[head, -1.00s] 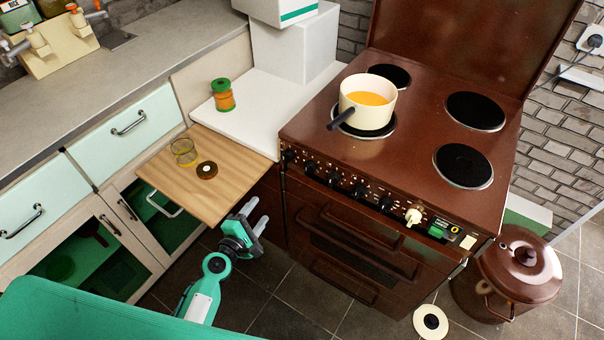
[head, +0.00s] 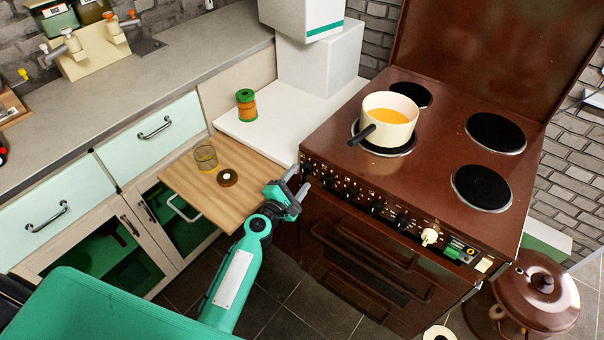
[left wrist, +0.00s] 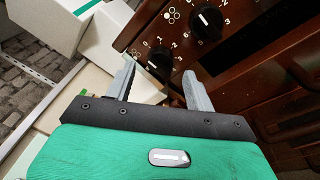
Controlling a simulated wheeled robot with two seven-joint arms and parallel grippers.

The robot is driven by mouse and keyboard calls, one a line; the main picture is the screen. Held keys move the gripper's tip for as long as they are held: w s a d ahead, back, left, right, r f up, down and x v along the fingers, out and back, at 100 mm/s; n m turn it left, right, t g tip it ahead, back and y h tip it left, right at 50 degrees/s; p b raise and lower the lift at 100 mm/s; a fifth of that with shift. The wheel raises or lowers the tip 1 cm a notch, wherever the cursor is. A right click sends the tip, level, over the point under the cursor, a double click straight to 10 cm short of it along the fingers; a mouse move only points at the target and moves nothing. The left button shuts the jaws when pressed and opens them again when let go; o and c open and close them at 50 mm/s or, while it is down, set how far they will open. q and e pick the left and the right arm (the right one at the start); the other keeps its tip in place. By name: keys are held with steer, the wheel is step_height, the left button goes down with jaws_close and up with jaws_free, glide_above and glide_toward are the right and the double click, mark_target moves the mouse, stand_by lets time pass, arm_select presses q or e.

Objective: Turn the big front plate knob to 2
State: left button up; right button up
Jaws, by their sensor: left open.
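The brown cooker (head: 400,262) has a row of black knobs (head: 376,207) along its front panel. I cannot tell from the head view which one is the big front plate knob. My left gripper (head: 299,181) is open and empty at the left end of this panel. In the left wrist view its fingertips (left wrist: 158,72) frame a black knob (left wrist: 160,60) with numbers around it; I see no clear contact. A second black knob (left wrist: 207,22) with a white pointer line sits to its upper right. My right gripper is not in view.
A cream pan (head: 390,118) of orange liquid stands on the front left plate, its handle towards the front. A pull-out wooden board (head: 215,195) with a glass (head: 206,157) lies left of the arm. A brown lidded pot (head: 540,290) stands at right.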

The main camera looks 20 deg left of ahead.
mark_target(306, 170)
arm_select(q)
steer(key=shift+x, duration=0.9)
steer(key=shift+w+d, duration=0.1)
steer(key=shift+w, duration=0.25)
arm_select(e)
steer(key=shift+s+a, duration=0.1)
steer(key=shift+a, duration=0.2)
